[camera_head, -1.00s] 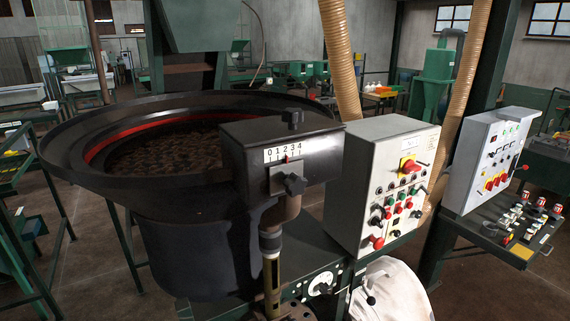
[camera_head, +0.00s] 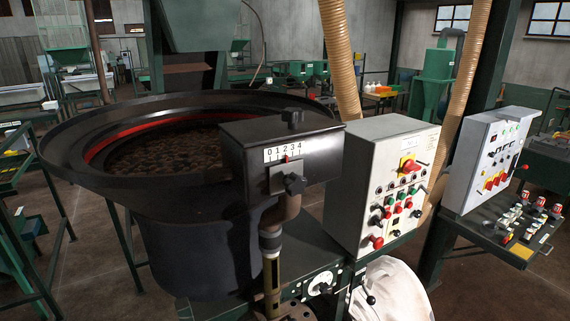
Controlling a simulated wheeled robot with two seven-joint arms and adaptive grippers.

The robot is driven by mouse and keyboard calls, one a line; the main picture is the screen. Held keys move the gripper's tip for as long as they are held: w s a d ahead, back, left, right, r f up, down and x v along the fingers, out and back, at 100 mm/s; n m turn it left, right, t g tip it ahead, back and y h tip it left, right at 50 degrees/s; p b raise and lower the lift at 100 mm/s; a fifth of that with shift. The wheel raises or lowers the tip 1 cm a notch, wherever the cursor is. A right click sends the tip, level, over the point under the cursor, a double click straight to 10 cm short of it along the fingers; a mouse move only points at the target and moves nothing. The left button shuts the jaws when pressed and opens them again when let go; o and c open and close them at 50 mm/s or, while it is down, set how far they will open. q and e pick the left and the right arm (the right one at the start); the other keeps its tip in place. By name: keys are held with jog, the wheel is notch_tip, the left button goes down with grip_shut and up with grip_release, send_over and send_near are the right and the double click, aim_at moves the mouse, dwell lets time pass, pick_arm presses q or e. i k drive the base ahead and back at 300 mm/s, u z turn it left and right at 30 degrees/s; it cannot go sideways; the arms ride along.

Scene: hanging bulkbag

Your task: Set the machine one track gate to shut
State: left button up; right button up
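A dark box with a white scale marked 0 to 4 (camera_head: 284,152) sits on the rim of a round black bowl (camera_head: 190,235). A small red pointer (camera_head: 286,159) stands under the scale, around the 2 to 3 marks. Below it is a plate with a dark star knob (camera_head: 294,184), and another dark knob (camera_head: 292,117) is on top of the box. The bowl has a red inner ring and holds brown pieces. I cannot tell which part is the track gate. Neither of my grippers is in view.
A grey control box (camera_head: 345,185) with a red switch and several buttons stands right of the bowl. A second panel (camera_head: 490,150) and a bench of small parts (camera_head: 515,235) are farther right. A white bag (camera_head: 392,290) hangs below. A green post and beige hoses rise behind.

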aim_at(287, 176)
jog(key=z, duration=1.35)
jog(key=k, duration=1.3)
jog(key=u, duration=1.05)
jog(key=i, duration=0.5)
jog(key=u, duration=0.05)
